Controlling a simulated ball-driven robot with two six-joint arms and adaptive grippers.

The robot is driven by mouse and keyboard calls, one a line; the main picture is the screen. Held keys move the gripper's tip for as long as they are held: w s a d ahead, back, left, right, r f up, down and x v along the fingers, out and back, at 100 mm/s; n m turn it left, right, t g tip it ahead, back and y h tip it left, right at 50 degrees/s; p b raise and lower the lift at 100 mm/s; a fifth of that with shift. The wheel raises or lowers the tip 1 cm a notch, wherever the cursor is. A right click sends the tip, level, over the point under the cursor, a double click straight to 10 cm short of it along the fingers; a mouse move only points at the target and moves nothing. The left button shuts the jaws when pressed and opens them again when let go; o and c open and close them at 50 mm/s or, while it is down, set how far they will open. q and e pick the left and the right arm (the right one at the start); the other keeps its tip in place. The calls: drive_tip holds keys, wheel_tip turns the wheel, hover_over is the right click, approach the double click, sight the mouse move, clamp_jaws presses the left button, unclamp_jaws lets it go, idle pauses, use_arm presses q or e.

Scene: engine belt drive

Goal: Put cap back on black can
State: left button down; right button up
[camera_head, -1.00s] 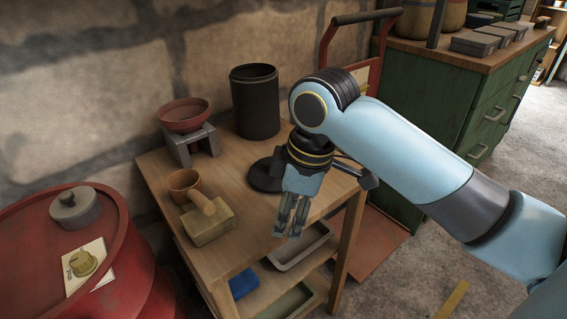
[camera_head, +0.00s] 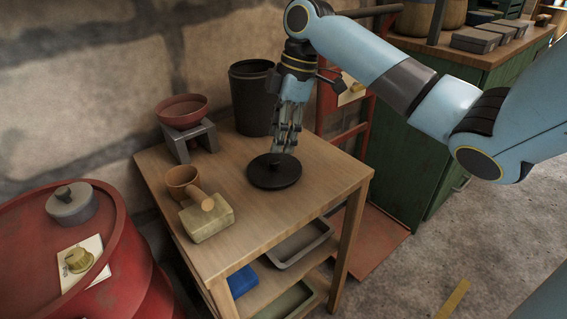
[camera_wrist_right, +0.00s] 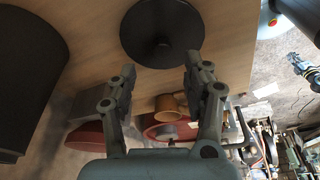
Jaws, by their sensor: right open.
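The black can (camera_head: 251,100) stands upright and uncovered at the back of the wooden table. Its dark side also shows at the left of the right wrist view (camera_wrist_right: 28,85). The cap (camera_head: 274,174), a flat black disc with a small knob, lies on the tabletop in front of the can. In the right wrist view the cap (camera_wrist_right: 160,22) lies beyond the fingertips, roughly centred between them. My right gripper (camera_head: 287,150) is open and points down just above the cap's knob. Nothing is between its fingers (camera_wrist_right: 160,75).
A red barrel (camera_head: 110,230) stands at the left. The table's front right is clear.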

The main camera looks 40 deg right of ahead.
sight(275, 160)
drive_tip(key=x, duration=0.3)
drive_tip(key=b+x, duration=0.1)
drive_tip(key=x, duration=0.1)
drive_tip(key=shift+s+f, duration=0.15)
drive_tip(key=shift+s, duration=0.15)
drive_tip(key=c, duration=1)
drive_tip(key=shift+r, duration=0.2)
drive_tip(key=v, duration=0.3)
drive_tip(key=p+v, duration=0.1)
drive_tip(key=shift+w+a+r, duration=0.3)
drive_tip(key=shift+a, duration=0.05)
drive_tip(key=d+r, duration=0.6)
drive_tip(key=d, duration=0.5)
drive_tip(key=shift+s+d+r+p, duration=0.2)
drive_tip(key=shift+s+d+p, duration=0.05)
drive_tip(key=shift+s+p, duration=0.15)
